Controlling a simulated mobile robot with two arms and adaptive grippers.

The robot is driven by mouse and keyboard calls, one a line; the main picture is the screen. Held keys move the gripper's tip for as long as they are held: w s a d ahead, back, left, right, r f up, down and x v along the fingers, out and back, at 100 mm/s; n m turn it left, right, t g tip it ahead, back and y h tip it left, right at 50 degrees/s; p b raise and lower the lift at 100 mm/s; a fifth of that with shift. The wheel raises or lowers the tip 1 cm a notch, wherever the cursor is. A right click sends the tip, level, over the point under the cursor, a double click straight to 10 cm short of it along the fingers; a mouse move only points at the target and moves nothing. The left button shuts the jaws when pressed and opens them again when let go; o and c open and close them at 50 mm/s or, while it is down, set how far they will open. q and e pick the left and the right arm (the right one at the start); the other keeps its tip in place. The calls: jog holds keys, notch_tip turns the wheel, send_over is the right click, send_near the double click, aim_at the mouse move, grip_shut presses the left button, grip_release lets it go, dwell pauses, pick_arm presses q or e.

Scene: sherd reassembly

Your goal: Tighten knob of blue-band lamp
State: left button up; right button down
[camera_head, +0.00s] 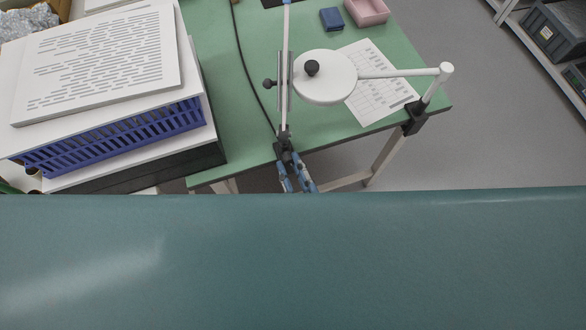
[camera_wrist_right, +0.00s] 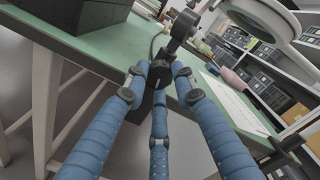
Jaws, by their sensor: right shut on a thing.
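A lamp with a thin white upright arm (camera_head: 286,60) is clamped at the table's front edge, with a small blue band (camera_head: 287,2) at the top of the picture. Its dark clamp (camera_head: 283,142) also shows in the wrist view (camera_wrist_right: 181,32). My right gripper (camera_head: 296,181) has blue fingers and is at the edge, just in front of the clamp. In the wrist view its fingertips (camera_wrist_right: 159,76) close around a dark part under the clamp, the knob, mostly hidden by the fingers. My left gripper is in neither view.
A second lamp with a white round head (camera_head: 325,88) is clamped at the table's right corner (camera_head: 414,118). A printed sheet (camera_head: 378,88), a blue box (camera_head: 331,18) and a pink tray (camera_head: 366,10) lie on the green table (camera_head: 235,140). A blue slatted crate (camera_head: 120,136) stands left.

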jog(key=shift+w+d+m+b, duration=0.1)
jog(key=shift+d+m+b, duration=0.15)
jog(key=shift+m, duration=0.25)
jog(key=c, duration=1.4)
grip_release()
jog(key=shift+f, duration=0.1)
jog(key=shift+s, duration=0.5)
jog(key=v, duration=1.1)
jog(key=shift+d, duration=0.15)
